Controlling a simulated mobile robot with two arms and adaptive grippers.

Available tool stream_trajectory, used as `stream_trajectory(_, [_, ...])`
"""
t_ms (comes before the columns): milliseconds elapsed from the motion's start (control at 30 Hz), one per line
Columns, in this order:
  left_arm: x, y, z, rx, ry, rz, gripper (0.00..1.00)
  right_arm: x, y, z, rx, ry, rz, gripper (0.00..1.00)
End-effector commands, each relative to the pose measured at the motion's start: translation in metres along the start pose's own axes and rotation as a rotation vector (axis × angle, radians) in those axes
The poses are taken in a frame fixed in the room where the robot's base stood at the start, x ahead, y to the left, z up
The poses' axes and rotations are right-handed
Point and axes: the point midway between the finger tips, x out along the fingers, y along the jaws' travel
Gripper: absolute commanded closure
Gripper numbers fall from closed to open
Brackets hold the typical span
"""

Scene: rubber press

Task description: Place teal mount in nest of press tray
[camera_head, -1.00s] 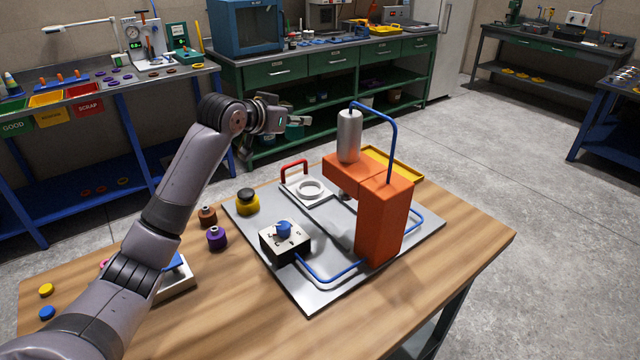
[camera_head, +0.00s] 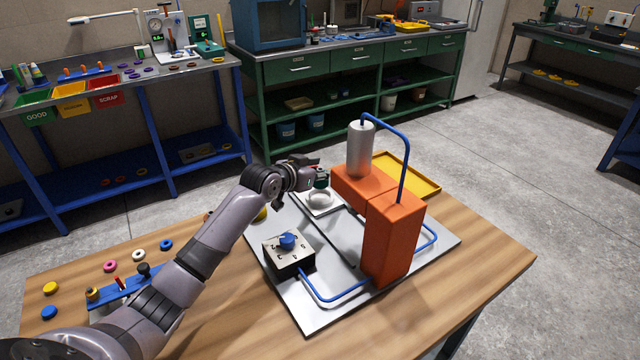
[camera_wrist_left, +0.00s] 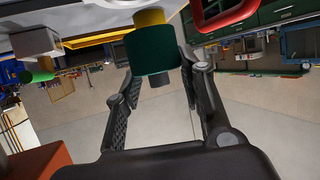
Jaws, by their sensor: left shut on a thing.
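The teal mount (camera_head: 321,183) is held in my left gripper (camera_head: 317,173), just above the white nest of the press tray (camera_head: 319,205). In the left wrist view, the dark teal cylinder of the mount (camera_wrist_left: 153,51) sits between the two fingers of the left gripper (camera_wrist_left: 160,68), with a yellow part beyond it. The gripper hides part of the nest in the head view. I cannot tell whether the mount touches the nest. My right gripper is not in view.
The orange press body (camera_head: 391,240) and its silver cylinder (camera_head: 360,150) stand just right of the gripper. A black-and-white box with a blue knob (camera_head: 288,241) is in front. The red tray handle (camera_wrist_left: 224,14) is near the fingers. A yellow tray (camera_head: 408,173) lies behind.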

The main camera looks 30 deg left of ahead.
Motion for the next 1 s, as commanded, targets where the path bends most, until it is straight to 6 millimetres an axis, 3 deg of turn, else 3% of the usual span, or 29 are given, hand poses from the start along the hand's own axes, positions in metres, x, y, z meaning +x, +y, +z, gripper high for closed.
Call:
stream_trajectory(133, [0.004,0.0,0.01,-0.002,0.001,0.001,0.96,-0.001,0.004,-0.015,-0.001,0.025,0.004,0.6])
stream_trajectory(400, [0.018,0.0,0.043,-0.001,0.002,-0.001,0.96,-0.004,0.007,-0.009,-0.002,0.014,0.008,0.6])
stream_trajectory(767, [0.02,0.0,0.047,0.0,0.002,0.0,0.96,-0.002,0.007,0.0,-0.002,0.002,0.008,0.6])
stream_trajectory(800, [0.02,0.0,0.048,0.0,0.001,0.0,0.63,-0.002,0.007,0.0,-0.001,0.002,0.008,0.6])
stream_trajectory(1000, [0.02,0.0,0.048,0.0,0.0,0.0,0.5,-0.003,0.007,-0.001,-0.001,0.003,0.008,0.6])
